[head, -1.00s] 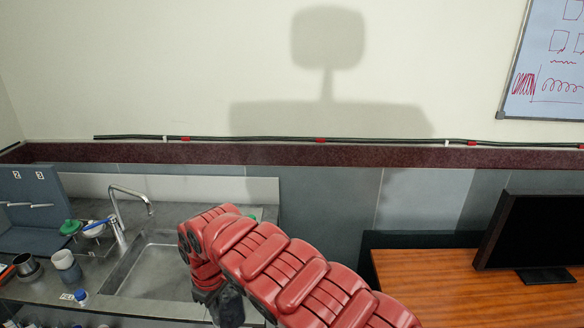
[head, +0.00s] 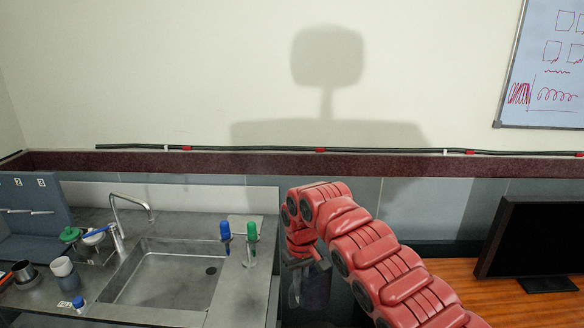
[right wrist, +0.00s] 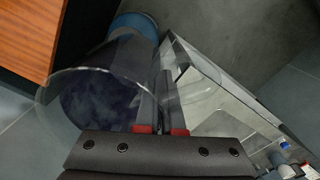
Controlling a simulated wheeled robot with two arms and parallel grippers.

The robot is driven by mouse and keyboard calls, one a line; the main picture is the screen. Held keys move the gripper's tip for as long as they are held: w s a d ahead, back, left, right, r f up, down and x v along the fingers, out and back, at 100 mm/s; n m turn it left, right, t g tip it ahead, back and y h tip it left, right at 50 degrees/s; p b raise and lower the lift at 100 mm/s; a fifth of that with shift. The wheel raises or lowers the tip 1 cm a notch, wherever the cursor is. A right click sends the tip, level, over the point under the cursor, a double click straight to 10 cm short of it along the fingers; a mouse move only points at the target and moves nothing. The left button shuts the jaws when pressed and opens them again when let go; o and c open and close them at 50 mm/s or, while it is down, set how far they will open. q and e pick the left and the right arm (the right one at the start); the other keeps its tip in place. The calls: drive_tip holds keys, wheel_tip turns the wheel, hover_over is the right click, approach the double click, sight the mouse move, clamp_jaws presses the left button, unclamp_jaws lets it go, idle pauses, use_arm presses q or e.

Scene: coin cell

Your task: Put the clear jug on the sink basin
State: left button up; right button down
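The clear jug (head: 317,288) is a see-through cylinder below my right gripper (head: 297,285), just right of the counter's right end. In the right wrist view the jug (right wrist: 95,100) shows its round open rim at left. There, my right gripper (right wrist: 160,115) has its fingers close together at the jug's side, apparently pinching its wall or handle; the exact contact is partly hidden. The sink basin (head: 165,283) is an empty grey sunken basin in the counter, left of the gripper. My left gripper is not in view.
A tap (head: 128,215) stands behind the basin's left side. Upright blue (head: 225,231) and green (head: 252,233) topped tools stand at the basin's right edge. A wooden desk (head: 450,275) with a monitor is right.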

drive_tip(key=w+d+r+m, duration=0.1)
drive_tip(key=d+m, duration=0.4)
drive_tip(key=d, duration=1)
drive_tip(key=shift+w+r+b, duration=0.15)
drive_tip(key=shift+r+b, duration=0.3)
drive_tip(key=shift+r, duration=0.05)
drive_tip(key=shift+a, duration=0.1)
